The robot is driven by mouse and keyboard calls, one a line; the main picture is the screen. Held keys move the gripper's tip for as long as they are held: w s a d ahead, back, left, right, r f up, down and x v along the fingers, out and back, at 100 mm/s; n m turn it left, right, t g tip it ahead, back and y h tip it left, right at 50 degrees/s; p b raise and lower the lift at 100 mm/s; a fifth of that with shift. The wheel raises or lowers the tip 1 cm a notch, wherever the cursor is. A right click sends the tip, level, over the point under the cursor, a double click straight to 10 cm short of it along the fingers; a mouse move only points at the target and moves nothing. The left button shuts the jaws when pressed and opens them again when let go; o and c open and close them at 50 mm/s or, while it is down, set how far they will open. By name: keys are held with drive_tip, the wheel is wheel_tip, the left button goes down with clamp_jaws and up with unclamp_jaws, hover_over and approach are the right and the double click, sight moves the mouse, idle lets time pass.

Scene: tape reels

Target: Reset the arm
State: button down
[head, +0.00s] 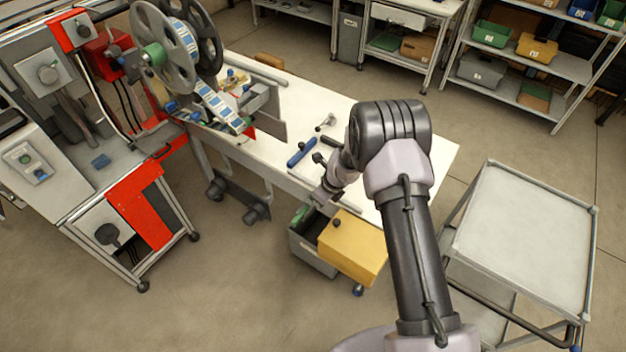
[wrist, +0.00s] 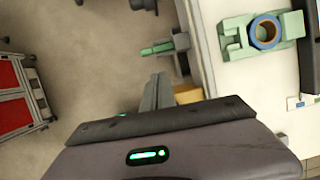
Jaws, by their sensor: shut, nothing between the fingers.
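My arm reaches out over the white workbench (head: 400,145) in the head view. My gripper (head: 319,197) points down near the bench's front edge, above a grey bin (head: 312,258) and a yellow box (head: 353,246). In the wrist view my gripper's two dark fingers (wrist: 158,84) are together, with nothing visible between them. The floor and part of a green object (wrist: 160,47) lie beyond the fingers. The arm's forearm hides part of the bench in the head view.
A machine with grey reels (head: 165,50) stands at the left. A blue tool (head: 301,152) lies on the bench. A grey cart (head: 525,235) stands at the right. The wrist view shows a tape roll (wrist: 265,31) in a green holder on the bench. Open floor lies in front.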

wheel_tip(320, 180, up, 14)
drive_tip(key=w+a+n+b, duration=0.2)
drive_tip(key=n+b, duration=0.1)
drive_tip(key=n, duration=0.1)
drive_tip(key=s+d+r+n+t+b, duration=0.1)
drive_tip(key=s+d+r+n+b, duration=0.15)
drive_tip(key=s+r, duration=0.3)
drive_tip(key=s+d+r+n+t+b, duration=0.1)
drive_tip(key=s+d+r+n+b, duration=0.1)
drive_tip(key=s+r+n, duration=0.3)
drive_tip(key=s+d+n+b, duration=0.2)
drive_tip(key=s+n+b, duration=0.2)
drive_tip(key=s, duration=0.8)
drive_tip(key=s+d+r+n+t+h+b, duration=0.1)
drive_tip(key=s+d+n+b, duration=0.2)
drive_tip(key=s, duration=0.9)
drive_tip(key=n, duration=0.2)
drive_tip(key=shift+s+d+r+n+b, duration=0.25)
drive_tip(key=shift+d+r+n+b, duration=0.05)
drive_tip(key=shift+d+n+b, duration=0.05)
